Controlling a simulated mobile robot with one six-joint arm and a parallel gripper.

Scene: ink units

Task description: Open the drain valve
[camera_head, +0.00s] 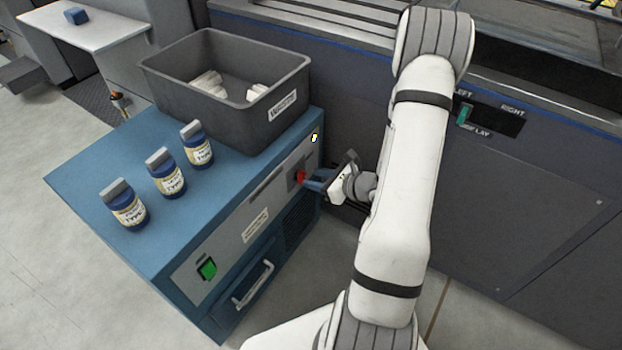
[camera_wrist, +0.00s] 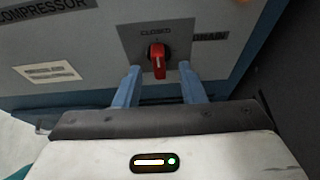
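The drain valve is a red knob (camera_wrist: 157,60) on a dark plate on the front panel of the blue compressor unit (camera_head: 110,235). Its grip stands upright below the word CLOSED, with DRAIN printed to its right. In the head view the red knob (camera_head: 300,177) shows just at my fingertips. My gripper (camera_head: 313,182) faces the panel with blue fingers spread. In the wrist view my gripper (camera_wrist: 159,78) is open, with one finger to each side of the knob and gaps between. I cannot tell whether the fingertips reach past the knob's face.
A dark machine wall (camera_head: 530,215) with a LEFT/RIGHT switch stands close on the right.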

